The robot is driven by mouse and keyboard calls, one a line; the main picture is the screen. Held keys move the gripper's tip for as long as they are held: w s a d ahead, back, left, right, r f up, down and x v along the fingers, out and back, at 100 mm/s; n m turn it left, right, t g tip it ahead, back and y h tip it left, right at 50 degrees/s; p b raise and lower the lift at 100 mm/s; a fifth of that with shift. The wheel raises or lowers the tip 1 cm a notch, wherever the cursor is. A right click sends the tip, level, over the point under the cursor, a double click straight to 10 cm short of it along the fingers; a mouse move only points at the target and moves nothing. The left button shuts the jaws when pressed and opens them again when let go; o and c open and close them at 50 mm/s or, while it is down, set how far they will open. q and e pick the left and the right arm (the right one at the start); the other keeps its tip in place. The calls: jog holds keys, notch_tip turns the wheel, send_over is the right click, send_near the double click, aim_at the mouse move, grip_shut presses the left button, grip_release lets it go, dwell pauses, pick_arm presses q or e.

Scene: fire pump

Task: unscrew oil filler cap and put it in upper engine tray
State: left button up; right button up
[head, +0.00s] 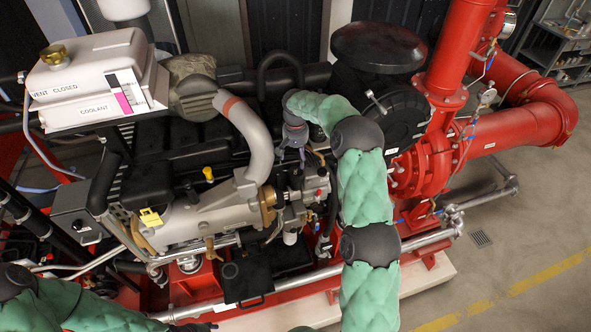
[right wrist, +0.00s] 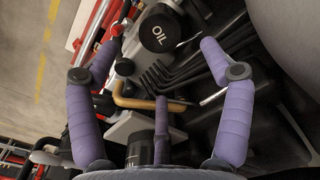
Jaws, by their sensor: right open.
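The oil filler cap (right wrist: 160,28) is a round black cap marked OIL, at the top middle of the right wrist view. I cannot make it out in the head view. My right gripper (right wrist: 158,50) is open, its two purple fingers spread to either side below the cap, with nothing between the tips. In the head view the right gripper (head: 292,146) points down over the engine, partly hidden by its own wrist. I cannot tell for sure which surface is the upper engine tray.
A grey bent pipe (head: 252,135) stands left of the right gripper. A white coolant tank (head: 90,75) is at the upper left, and red pump pipes (head: 520,125) are at the right. A copper-coloured pipe (right wrist: 135,102) and black hoses run close below the cap.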

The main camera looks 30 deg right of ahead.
aim_at(295, 172)
jog(key=shift+f+b, duration=1.55)
jog(key=shift+f, duration=2.3)
jog(key=shift+f, duration=0.15)
jog(key=shift+f+b, duration=0.35)
jog(key=shift+f, duration=0.4)
grip_shut()
